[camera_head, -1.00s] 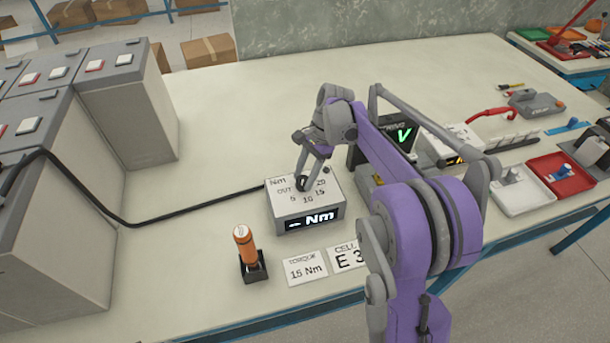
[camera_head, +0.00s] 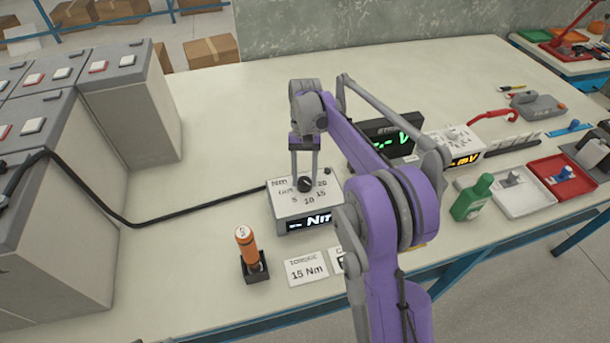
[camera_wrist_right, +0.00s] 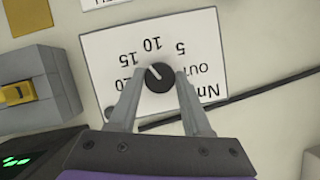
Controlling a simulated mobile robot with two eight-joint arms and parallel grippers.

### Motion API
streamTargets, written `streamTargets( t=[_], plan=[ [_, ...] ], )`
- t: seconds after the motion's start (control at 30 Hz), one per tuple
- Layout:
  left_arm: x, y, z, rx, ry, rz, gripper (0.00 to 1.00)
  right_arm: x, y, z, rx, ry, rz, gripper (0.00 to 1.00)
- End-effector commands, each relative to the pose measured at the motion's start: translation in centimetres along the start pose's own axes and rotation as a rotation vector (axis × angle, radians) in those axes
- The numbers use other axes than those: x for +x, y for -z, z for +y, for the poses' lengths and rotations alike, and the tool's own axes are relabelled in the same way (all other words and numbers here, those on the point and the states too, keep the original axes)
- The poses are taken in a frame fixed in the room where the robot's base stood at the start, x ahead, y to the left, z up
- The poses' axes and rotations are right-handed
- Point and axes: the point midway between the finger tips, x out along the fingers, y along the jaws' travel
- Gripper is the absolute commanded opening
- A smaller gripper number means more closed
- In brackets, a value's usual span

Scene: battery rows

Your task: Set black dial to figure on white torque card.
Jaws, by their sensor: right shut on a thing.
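The black dial (camera_head: 305,184) sits on top of a grey box (camera_head: 283,207) whose white face is marked Nm, OUT, 5, 10, 15, 20. My right gripper (camera_head: 305,178) is shut on the dial from above. The right wrist view shows its fingers (camera_wrist_right: 158,82) on both sides of the dial (camera_wrist_right: 159,78). The dial's white pointer line is directed toward the 15. The box's display shows dashes and part of "Nm", cut off by my arm. The white torque card (camera_head: 306,268) reads 15 Nm and lies in front of the box. My left gripper is not in view.
An orange-handled tool (camera_head: 246,247) stands in a black holder left of the card. A black cable (camera_head: 200,205) runs left from the box to the grey battery blocks (camera_head: 130,100). A green bottle (camera_head: 473,197) and trays are right of my arm.

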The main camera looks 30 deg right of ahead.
Motion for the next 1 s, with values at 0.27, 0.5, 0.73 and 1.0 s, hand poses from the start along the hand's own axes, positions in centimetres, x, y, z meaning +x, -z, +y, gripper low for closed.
streamTargets(
  t=[0.27,0.5,0.73,1.0],
  plan=[
    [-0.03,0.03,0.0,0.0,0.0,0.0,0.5,0.02,-0.01,-0.15,-0.168,-0.07,0.0,0.0],
    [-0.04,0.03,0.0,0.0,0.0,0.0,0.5,0.02,-0.01,-0.18,-0.246,-0.102,0.001,0.0],
    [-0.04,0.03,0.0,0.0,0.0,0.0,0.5,0.03,0.0,-0.2,-0.27,-0.112,0.001,0.0],
    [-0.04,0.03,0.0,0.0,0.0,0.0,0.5,0.04,0.0,-0.2,-0.271,-0.112,0.001,0.0]
  ],
)
